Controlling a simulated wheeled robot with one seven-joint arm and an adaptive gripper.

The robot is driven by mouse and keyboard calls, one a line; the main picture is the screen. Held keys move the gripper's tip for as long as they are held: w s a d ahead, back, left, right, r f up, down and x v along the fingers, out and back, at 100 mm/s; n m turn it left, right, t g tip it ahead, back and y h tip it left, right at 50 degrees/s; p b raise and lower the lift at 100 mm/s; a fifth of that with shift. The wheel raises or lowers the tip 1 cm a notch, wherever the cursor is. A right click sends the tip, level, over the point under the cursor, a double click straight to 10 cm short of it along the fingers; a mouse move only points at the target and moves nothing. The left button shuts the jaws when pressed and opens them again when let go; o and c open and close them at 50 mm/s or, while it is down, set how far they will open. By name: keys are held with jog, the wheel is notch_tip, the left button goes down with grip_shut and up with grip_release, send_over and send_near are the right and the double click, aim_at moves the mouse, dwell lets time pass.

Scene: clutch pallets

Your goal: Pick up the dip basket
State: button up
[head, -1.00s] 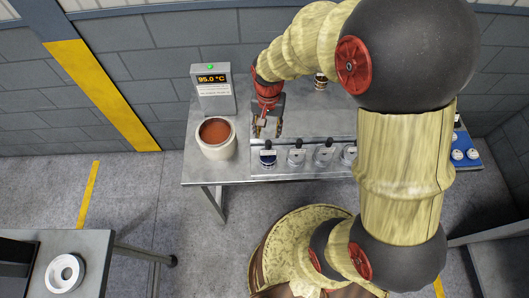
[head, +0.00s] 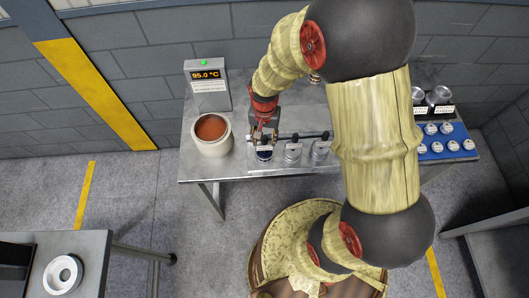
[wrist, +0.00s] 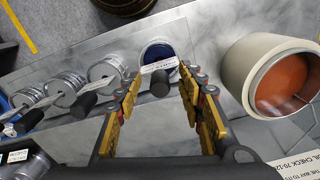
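I cannot tell for certain which item is the dip basket. The likeliest is a small round metal cup with a dark blue inside (head: 264,154), at the left end of a row along the table's front. It also shows in the wrist view (wrist: 158,49), with a white label and a black knob-like handle. My gripper (head: 262,138) is over this cup. In the wrist view my gripper (wrist: 162,76) is open, its two fingers apart on either side of the handle, with nothing clearly held. Contact with the handle cannot be told.
A cream pot (head: 212,149) of reddish-brown liquid stands close left of my gripper, before a display box (head: 208,89) reading 95.0 °C. Similar grey cups (head: 292,154) continue to the right. A blue tray (head: 432,153) holds several small round pieces at the table's right.

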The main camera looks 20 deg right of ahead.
jog(key=shift+c, duration=1)
jog(key=c, duration=0.8)
grip_shut()
jog(key=shift+w+r, duration=0.1)
jog(key=shift+w, duration=0.05)
